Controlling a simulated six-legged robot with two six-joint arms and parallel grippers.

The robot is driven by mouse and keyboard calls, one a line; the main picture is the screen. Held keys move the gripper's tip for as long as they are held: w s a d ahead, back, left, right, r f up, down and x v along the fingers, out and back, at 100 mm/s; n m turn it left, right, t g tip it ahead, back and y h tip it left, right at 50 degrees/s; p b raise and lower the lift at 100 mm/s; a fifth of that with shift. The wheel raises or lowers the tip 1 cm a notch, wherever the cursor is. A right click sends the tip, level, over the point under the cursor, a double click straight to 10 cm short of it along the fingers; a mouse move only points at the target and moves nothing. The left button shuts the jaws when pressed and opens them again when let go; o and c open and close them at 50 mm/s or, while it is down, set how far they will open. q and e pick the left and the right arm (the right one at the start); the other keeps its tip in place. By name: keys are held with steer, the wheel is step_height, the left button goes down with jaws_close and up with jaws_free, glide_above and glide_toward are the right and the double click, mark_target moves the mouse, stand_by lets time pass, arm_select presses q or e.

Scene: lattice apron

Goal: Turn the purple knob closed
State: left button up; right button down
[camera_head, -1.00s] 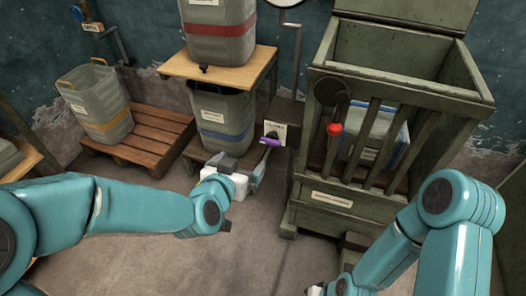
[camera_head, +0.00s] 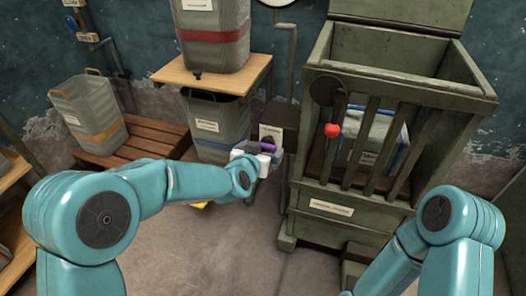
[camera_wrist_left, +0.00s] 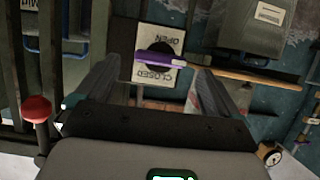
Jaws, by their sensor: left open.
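The purple knob (camera_head: 265,147) sits on a white plate on a pipe, left of the green slatted crate. In the left wrist view the knob (camera_wrist_left: 160,58) is a purple bar lying crosswise over a dark round hub. Its plate (camera_wrist_left: 147,36) reads OPEN and CLOSED, upside down in this view. My left gripper (camera_head: 264,158) is right by the knob in the head view. In the left wrist view my left gripper (camera_wrist_left: 155,82) is open, one finger on each side of the plate, with nothing held. My right gripper is out of view below the head picture.
The green crate (camera_head: 330,207) with a red-knobbed lever (camera_head: 331,130) stands right of the knob. A wooden shelf (camera_head: 225,75) holds a red-banded bin (camera_head: 213,40) above a blue-banded bin (camera_head: 215,120). A yellow-banded bin (camera_head: 88,115) stands on a pallet at left.

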arm_select(q)
steer(key=shift+x, duration=0.9)
